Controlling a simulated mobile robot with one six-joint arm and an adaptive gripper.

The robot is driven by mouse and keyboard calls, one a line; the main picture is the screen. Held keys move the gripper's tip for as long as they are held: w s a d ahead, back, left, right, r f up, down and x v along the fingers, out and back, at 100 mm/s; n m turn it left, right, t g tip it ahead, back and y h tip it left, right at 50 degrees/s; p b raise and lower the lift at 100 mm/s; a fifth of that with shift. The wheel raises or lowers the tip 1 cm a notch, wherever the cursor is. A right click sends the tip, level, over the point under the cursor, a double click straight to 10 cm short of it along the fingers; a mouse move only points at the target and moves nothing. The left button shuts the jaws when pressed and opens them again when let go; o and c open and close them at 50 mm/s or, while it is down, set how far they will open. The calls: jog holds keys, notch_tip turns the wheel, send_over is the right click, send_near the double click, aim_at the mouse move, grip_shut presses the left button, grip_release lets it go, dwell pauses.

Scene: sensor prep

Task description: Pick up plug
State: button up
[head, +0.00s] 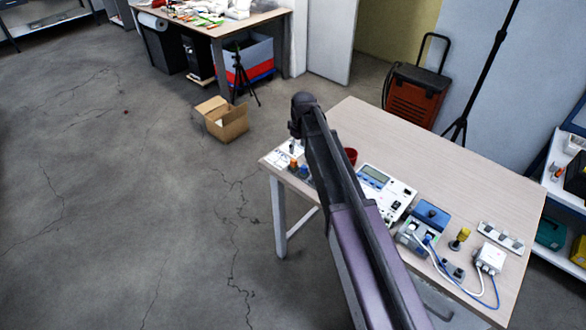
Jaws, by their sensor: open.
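No single item is clearly the plug at this size. Candidates on the wooden table (420,150) are a small yellow-topped piece (461,236) on the right and small orange (293,164) and blue (304,171) pieces at the left corner. A white box (491,258) has white and blue cables (487,297) running to a small grey block (453,271) and a blue-topped box (431,215). My arm crosses the table from the bottom, its far joint above the left edge. My gripper is not visible; the arm may hide it.
A white meter with a display (376,177) and a red cup (350,156) stand beside my arm. The table's back half is clear. A cardboard box (222,120) and a tripod (242,78) stand on the floor.

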aim_at(294, 160)
jog(key=shift+w+a+f+b, duration=0.1)
jog(key=shift+f+b, duration=1)
jog(key=shift+f, duration=0.3)
jog(key=shift+w+a+f+b, duration=0.1)
jog(key=shift+a+f+b, duration=0.1)
jog(key=shift+f+b, duration=0.65)
jog(key=shift+s+a+f+b, duration=0.1)
jog(key=shift+a+f+b, duration=0.05)
jog(key=shift+f+b, duration=0.7)
jog(key=shift+w+a+f+b, duration=0.1)
jog(key=shift+a+f+b, duration=0.1)
jog(key=shift+f+b, duration=0.65)
grip_shut()
